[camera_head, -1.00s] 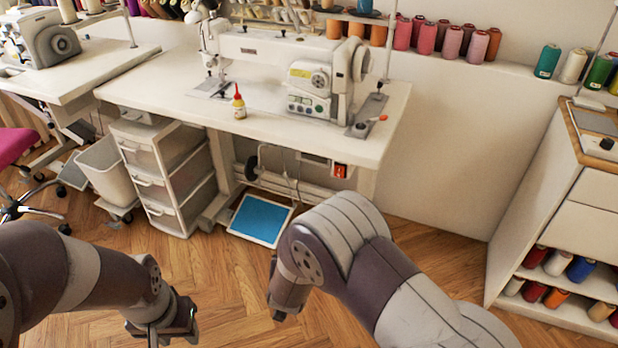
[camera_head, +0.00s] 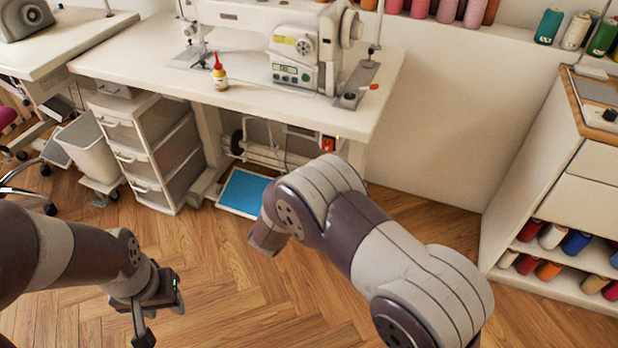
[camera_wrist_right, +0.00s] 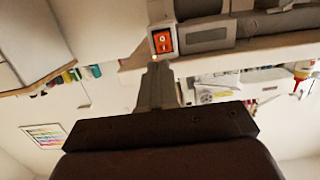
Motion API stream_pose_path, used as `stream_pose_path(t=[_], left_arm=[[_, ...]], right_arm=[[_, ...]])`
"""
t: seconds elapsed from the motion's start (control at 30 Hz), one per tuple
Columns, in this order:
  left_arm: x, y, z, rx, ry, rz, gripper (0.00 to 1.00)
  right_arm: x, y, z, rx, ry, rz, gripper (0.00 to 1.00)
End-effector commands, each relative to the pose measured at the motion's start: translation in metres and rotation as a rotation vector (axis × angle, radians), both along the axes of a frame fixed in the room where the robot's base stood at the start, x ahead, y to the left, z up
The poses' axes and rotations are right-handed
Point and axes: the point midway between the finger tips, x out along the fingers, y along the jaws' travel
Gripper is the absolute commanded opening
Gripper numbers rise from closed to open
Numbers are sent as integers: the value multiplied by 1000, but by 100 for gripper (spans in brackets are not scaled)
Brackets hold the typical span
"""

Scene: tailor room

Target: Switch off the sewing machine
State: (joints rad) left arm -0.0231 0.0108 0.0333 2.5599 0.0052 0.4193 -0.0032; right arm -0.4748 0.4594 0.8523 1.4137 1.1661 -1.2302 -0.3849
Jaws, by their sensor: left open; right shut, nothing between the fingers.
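The white sewing machine (camera_head: 270,45) stands on its white table in the head view. Its red-orange switch (camera_head: 328,143) sits under the tabletop near the right table leg, just above my right arm. In the right wrist view the switch (camera_wrist_right: 163,42) is an orange-red rocker in a pale housing with light marks. My right gripper (camera_wrist_right: 158,75) is shut and empty, its tips just below the switch in that picture; I cannot tell whether they touch it. The head view does not show its fingers, hidden by my arm. My left gripper (camera_head: 163,318) is open and empty above the floor.
A blue-topped pedal (camera_head: 243,192) lies under the table. A drawer unit (camera_head: 150,150) and pale bin (camera_head: 92,150) stand to its left. A glue bottle (camera_head: 220,78) stands on the tabletop. A white cabinet (camera_head: 545,165) stands at right. The wooden floor in front is clear.

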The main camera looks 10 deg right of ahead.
Motion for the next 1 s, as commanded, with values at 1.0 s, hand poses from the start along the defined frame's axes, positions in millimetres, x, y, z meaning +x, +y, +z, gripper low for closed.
stream_pose_path(t=[1.0], left_arm=[[0,0,-40,0,0,0,43]], right_arm=[[83,-57,-23,-14,-17,0,0]])
